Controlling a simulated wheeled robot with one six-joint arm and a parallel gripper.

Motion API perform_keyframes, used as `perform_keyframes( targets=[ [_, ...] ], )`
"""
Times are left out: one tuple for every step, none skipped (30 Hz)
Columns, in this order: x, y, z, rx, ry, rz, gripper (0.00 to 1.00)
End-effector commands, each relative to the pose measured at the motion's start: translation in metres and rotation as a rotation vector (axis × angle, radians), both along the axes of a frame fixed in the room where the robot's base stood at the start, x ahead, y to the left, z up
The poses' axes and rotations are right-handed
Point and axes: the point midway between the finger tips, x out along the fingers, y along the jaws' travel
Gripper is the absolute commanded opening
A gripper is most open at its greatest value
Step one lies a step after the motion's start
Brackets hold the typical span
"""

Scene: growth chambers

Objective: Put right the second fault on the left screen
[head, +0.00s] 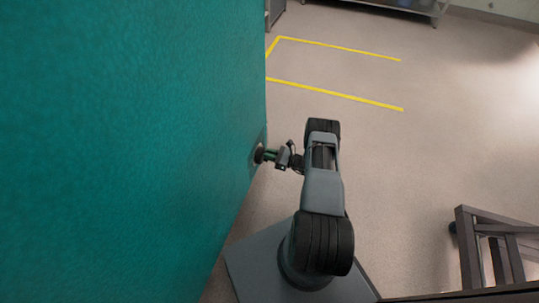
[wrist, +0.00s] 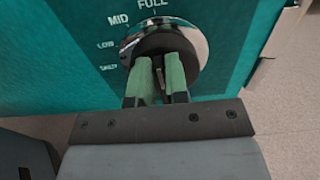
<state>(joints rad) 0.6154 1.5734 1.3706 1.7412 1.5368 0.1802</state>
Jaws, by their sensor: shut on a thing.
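A dark round knob (wrist: 158,42) with a shiny metal ring sits on the teal panel (wrist: 60,60). In the wrist view, labels around it read FULL at the top, then MID, LOW and a smaller blurred word down the left. My gripper (wrist: 160,78) has its two green fingers closed on the knob's grip. The fingers hide the knob's lower part, and I cannot tell which label it points to. In the head view, my gripper (head: 270,156) reaches left to the knob (head: 259,155) on the panel's side. No screen is in view.
The teal cabinet wall (head: 130,140) fills the left of the head view. Yellow floor lines (head: 335,95) mark a bay beyond it. A dark metal frame (head: 495,245) stands at the lower right. The floor between is clear.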

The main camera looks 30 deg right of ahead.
Motion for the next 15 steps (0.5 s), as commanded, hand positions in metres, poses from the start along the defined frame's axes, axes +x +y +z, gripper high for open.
perform_keyframes(
  targets=[
    [-0.0005,0.0003,-0.0007,-0.007,-0.007,0.0,0.0],
    [-0.0007,0.0006,-0.0008,-0.013,-0.013,0.0,0.0],
    [-0.0009,0.0008,-0.001,-0.026,-0.025,0.0,0.0],
    [-0.0011,0.001,-0.0011,-0.035,-0.035,0.0,0.0],
    [-0.0013,0.0013,-0.0012,-0.048,-0.048,0.0,0.0],
    [-0.0017,0.0017,-0.0014,-0.066,-0.066,0.0,0.0],
    [-0.002,0.002,-0.0015,-0.08,-0.08,0.0,0.0],
    [-0.0025,0.0025,-0.0018,-0.097,-0.096,0.0,0.0],
    [-0.0031,0.0031,-0.0022,-0.119,-0.118,0.0,0.0],
    [-0.0036,0.0036,-0.0024,-0.138,-0.137,0.0,0.0],
    [-0.0041,0.0042,-0.0028,-0.158,-0.156,0.0,0.0],
    [-0.0049,0.0049,-0.0031,-0.183,-0.182,0.0,0.0],
    [-0.0055,0.0054,-0.0034,-0.204,-0.202,0.0,0.0],
    [-0.0058,0.0059,-0.0035,-0.224,-0.223,0.0,0.0],
    [-0.0064,0.0064,-0.0037,-0.251,-0.251,0.0,0.0]
  ],
)
